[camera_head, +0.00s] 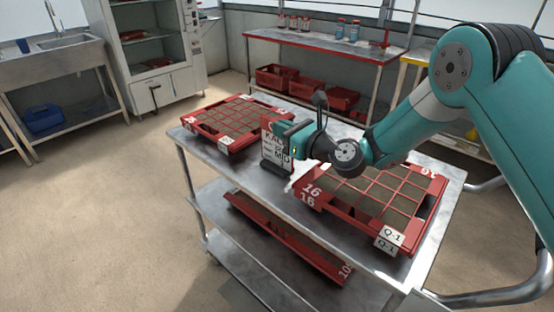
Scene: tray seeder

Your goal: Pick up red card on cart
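The red card (266,134) stands upright on the cart (289,180), between two red trays. It has a white panel with black letters, partly covered, and a dark base is below it. My gripper (287,138) is right at the card, reaching in from the right and overlapping its upper right part. The fingertips are small and partly hidden, so I cannot tell whether they are closed on the card or only beside it.
A red gridded tray (228,145) is left of the card; another, marked 16 and Q-1 (388,241), is right under my arm. A red tray (290,244) lies on the lower shelf. Floor at left is clear.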

